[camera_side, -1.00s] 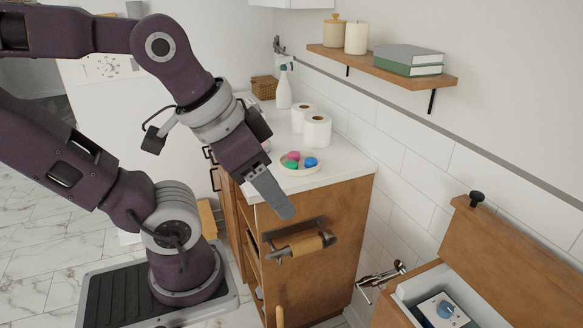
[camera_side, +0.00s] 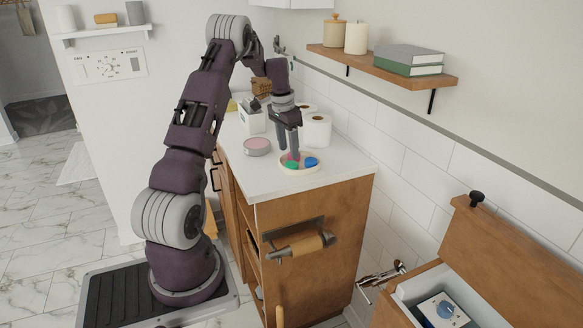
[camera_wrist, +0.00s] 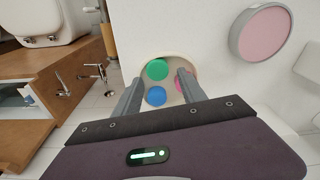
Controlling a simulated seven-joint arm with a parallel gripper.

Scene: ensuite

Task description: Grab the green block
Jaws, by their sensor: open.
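The green block (camera_wrist: 157,69) is a round piece lying in a shallow cream dish (camera_side: 304,172) on the white counter. It also shows in the side view (camera_side: 291,165), just below my fingers. A blue block (camera_wrist: 156,96) and a pink block (camera_wrist: 184,87) lie in the same dish. My gripper (camera_side: 289,153) points down over the dish, its fingers close to the blocks. In the wrist view my gripper (camera_wrist: 158,92) is open, with the green and blue blocks showing between the fingers. The right finger partly covers the pink block. Nothing is held.
Toilet paper rolls (camera_side: 317,131) stand right behind my gripper. A round pink-topped tin (camera_side: 257,146) and a white box (camera_side: 251,119) are on the counter to the left. A wall shelf (camera_side: 383,66) hangs at upper right. The counter front (camera_side: 330,181) is clear.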

